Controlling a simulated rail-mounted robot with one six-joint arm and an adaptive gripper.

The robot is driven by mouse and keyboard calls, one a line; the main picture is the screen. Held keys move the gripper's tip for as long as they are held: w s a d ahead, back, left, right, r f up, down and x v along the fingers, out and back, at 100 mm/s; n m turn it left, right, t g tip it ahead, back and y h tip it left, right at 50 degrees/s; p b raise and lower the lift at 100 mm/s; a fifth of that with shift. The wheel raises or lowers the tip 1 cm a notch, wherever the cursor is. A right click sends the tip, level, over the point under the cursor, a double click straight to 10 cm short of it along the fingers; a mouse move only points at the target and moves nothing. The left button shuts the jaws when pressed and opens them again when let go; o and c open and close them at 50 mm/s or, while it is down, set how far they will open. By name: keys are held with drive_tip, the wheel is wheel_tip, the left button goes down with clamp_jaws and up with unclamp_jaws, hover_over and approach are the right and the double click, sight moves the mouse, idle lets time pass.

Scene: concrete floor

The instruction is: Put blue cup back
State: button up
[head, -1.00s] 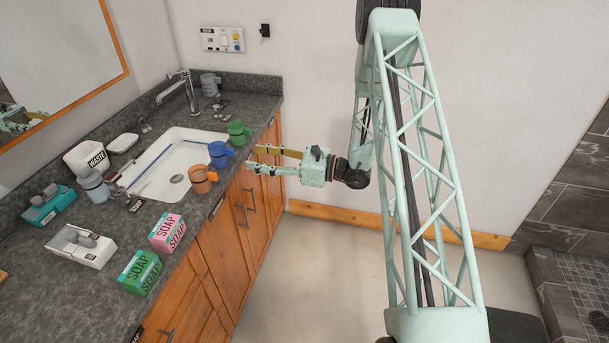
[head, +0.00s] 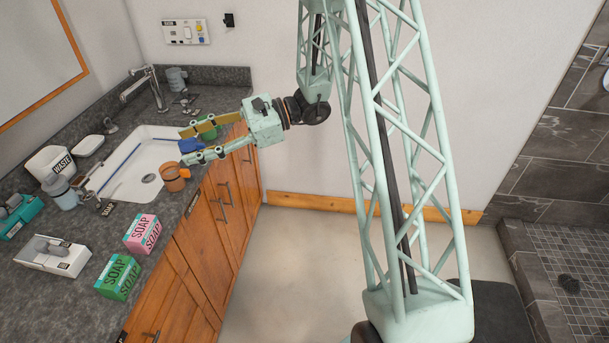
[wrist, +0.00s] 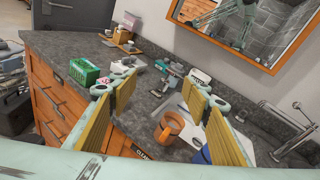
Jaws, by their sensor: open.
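The blue cup (head: 190,146) stands near the front edge of the counter beside the sink, partly hidden by my gripper in the head view. In the wrist view only a small part of the blue cup (wrist: 202,157) shows, low beside the right finger. My gripper (head: 184,145) is open, its fingers reaching over the counter edge. In the head view the blue cup appears between the two fingers; contact cannot be told. In the wrist view my gripper (wrist: 158,80) has both fingers spread wide with nothing held.
A grey cup (head: 176,78) stands at the counter's back.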

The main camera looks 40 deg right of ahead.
drive_tip(key=s+a+r+n+g+h, duration=0.25)
drive_tip(key=s+a+r+n, duration=0.2)
drive_tip(key=s, duration=0.55)
drive_tip(key=s+a+r+n+g+h, duration=0.25)
drive_tip(key=s+r+n, duration=0.2)
drive_tip(key=s, duration=0.45)
drive_tip(key=s+d+r+n+t+h, duration=0.1)
drive_tip(key=s+d+r+n+h, duration=0.2)
drive_tip(key=s, duration=0.5)
drive_tip(key=s+d+r+n+t+h, duration=0.1)
drive_tip(key=s+d+r+n+h, duration=0.2)
drive_tip(key=s+d, duration=0.2)
drive_tip(key=s+d+r+n+t+h, duration=0.2)
drive_tip(key=s+d+r+n+h, duration=0.1)
drive_tip(key=s, duration=0.8)
drive_tip(key=shift+d+n+h, duration=0.3)
drive_tip(key=shift+d+h, duration=0.3)
drive_tip(key=shift+s, duration=0.1)
